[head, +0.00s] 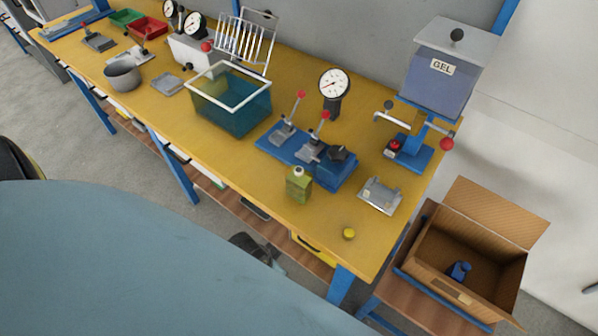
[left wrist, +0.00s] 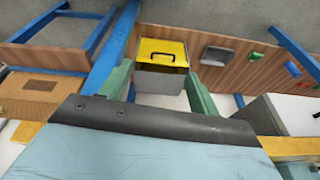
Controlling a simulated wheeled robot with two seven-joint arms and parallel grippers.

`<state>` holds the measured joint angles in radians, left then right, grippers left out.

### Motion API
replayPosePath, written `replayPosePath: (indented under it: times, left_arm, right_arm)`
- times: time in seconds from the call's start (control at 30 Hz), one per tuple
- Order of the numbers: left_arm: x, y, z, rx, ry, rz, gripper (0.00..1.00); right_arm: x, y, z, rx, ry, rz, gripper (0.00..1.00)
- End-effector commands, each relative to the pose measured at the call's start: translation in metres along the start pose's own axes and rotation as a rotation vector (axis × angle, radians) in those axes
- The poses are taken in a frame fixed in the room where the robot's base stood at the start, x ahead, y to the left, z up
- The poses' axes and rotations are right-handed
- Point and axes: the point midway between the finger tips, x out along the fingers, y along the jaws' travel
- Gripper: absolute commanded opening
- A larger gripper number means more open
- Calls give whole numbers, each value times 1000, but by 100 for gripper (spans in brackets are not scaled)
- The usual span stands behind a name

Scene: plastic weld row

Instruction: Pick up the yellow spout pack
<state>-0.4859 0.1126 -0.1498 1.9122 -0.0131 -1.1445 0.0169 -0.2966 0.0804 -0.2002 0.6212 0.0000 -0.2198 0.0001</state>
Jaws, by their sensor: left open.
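The yellow spout pack (head: 298,185) is a small olive-yellow pouch with a white cap. It stands upright near the front edge of the yellow workbench (head: 240,165), in front of the blue clamp fixture (head: 310,160). I do not see it in the left wrist view. My left gripper (left wrist: 158,75) shows two green fingers spread apart with nothing held between them. Beyond them are the bench underside and lower shelf. My right gripper is in neither view.
A teal tank (head: 232,108) stands behind left. An open cardboard box (head: 490,225) sits at the right. A yellow-lidded case (left wrist: 162,55) is on the lower shelf.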

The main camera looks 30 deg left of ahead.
Motion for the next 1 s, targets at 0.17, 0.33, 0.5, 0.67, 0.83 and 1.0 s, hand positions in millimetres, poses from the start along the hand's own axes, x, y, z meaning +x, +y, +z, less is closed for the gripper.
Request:
replayPosePath:
  times: [0.17,0.33,0.5,0.67,0.83,1.0]
  left_arm:
    - [-47,-6,-28,-11,63,-21,62]
    - [-100,-22,-92,-56,294,-97,62]
    - [-151,-34,-183,-107,679,-156,62]
    - [-210,-27,-255,-91,1049,-128,62]
    - [-294,13,-315,62,1488,38,62]
    - [-363,84,-326,416,1780,349,62]
  right_arm:
    - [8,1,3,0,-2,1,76]
    - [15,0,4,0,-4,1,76]
    - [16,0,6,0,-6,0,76]
    - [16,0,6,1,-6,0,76]
    - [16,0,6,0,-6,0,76]
    - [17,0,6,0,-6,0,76]
